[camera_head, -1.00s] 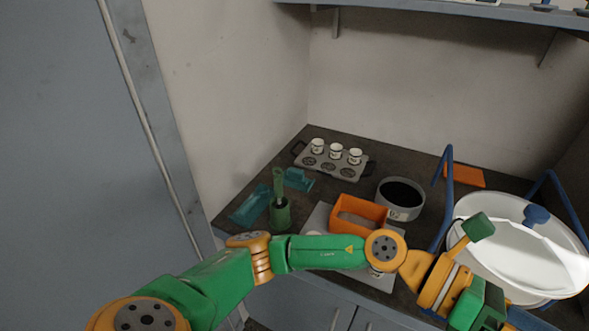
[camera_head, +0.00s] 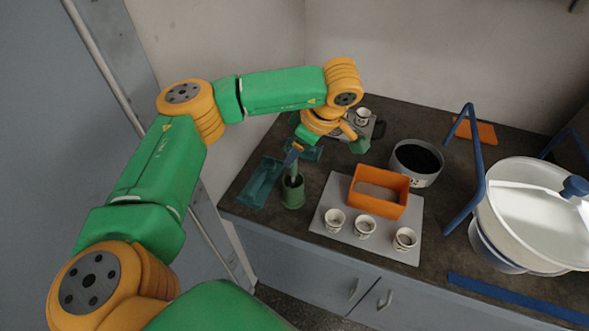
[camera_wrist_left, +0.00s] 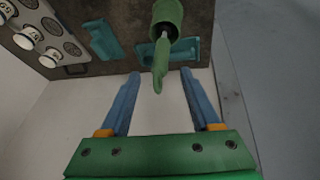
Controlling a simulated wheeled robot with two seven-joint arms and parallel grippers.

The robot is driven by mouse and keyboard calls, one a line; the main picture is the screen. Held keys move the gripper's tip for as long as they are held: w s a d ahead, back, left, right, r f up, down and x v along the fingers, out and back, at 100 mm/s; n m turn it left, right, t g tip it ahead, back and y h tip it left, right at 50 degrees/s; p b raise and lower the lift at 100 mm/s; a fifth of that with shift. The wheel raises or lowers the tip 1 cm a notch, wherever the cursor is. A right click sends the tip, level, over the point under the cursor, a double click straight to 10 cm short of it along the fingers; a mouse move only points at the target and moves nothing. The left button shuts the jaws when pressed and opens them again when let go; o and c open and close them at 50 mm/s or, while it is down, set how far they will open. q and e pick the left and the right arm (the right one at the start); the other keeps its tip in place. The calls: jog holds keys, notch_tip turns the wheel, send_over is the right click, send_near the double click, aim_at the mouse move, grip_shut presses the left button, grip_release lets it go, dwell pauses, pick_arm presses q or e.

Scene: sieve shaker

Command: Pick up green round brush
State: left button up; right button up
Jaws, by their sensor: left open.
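The green round brush (camera_head: 294,172) stands handle up in a green cup-like holder (camera_head: 292,193) on the dark bench; its head is hidden inside. In the left wrist view the brush handle (camera_wrist_left: 161,62) points toward me from the holder (camera_wrist_left: 168,14). My left gripper (camera_head: 290,160) is above the holder, at the top of the handle. In the left wrist view the blue fingers of my left gripper (camera_wrist_left: 160,74) are open, one on each side of the handle's end. I cannot tell whether either finger touches it. My right gripper is not in view.
A teal tray (camera_head: 260,184) lies left of the holder, and another teal piece (camera_head: 315,154) lies behind it. To the right are a grey plate (camera_head: 336,188), an orange box (camera_head: 379,207), several white cups and a grey sieve pan (camera_head: 417,172). A wall stands behind.

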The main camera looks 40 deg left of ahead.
pick_arm(q)
jog(key=shift+a+f, duration=0.6)
jog(key=shift+a, duration=0.15)
jog(key=shift+d+r, duration=0.1)
jog(key=shift+d, duration=0.2)
jog(key=c, duration=0.7)
grip_shut()
